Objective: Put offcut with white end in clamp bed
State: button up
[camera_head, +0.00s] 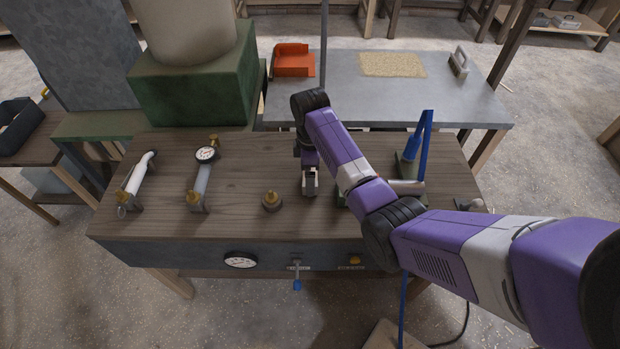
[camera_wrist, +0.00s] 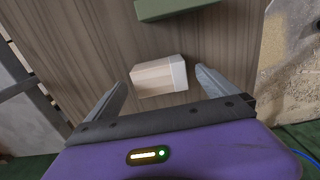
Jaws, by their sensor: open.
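The offcut with the white end (camera_wrist: 160,76) is a pale wooden block lying on the brown bench top. In the wrist view its white end faces right. My gripper (camera_wrist: 161,82) is open, with one finger on each side of the block and visible gaps between. In the head view my gripper (camera_head: 310,186) is low over the middle of the bench, and the block is not clearly visible there. A green fixture with a blue lever (camera_head: 425,145) stands right of my arm and may be the clamp bed; my arm partly covers that area.
A green bar (camera_wrist: 178,7) lies beyond the block; I cannot tell what it belongs to. A grey table (camera_head: 340,85) is behind.

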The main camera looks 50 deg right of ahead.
jog(key=shift+f, duration=1.1)
jog(key=c, duration=1.6)
jog(key=shift+r, duration=0.1)
